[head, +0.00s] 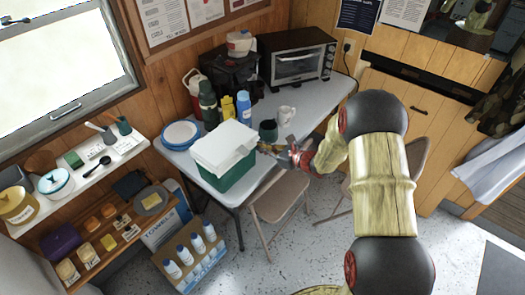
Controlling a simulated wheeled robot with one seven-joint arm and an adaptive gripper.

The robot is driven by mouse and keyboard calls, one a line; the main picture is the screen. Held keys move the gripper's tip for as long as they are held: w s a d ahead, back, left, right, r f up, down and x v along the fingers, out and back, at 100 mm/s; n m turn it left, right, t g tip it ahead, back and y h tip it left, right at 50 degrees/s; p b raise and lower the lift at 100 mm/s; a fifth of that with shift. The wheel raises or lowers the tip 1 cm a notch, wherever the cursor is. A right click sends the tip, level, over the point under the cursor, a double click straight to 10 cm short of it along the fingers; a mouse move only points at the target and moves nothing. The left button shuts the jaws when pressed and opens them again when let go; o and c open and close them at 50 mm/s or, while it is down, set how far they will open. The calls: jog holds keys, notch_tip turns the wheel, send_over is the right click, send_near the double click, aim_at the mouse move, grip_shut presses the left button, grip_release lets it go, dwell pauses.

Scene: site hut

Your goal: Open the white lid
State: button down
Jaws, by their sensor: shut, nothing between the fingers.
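The white lid (224,146) sits on a green cool box (229,176) near the left end of the grey table. The lid looks down over the box, perhaps slightly uneven on it; I cannot tell whether there is a gap. My gripper (264,148) is shut and empty at the right side of the lid, close to its edge. Whether it touches the lid is too small to tell. My arm reaches in from the right.
Behind the box stand bottles (243,107), a dark mug (268,130), a white mug (286,114) and a toaster oven (297,62). Blue-and-white plates (181,134) lie left of it. A folding chair (281,197) stands in front of the table (318,108).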

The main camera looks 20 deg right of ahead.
jog(key=shift+r+p, duration=0.15)
jog(key=shift+p, duration=0.15)
jog(key=shift+r+p, duration=0.4)
jog(key=shift+p, duration=0.3)
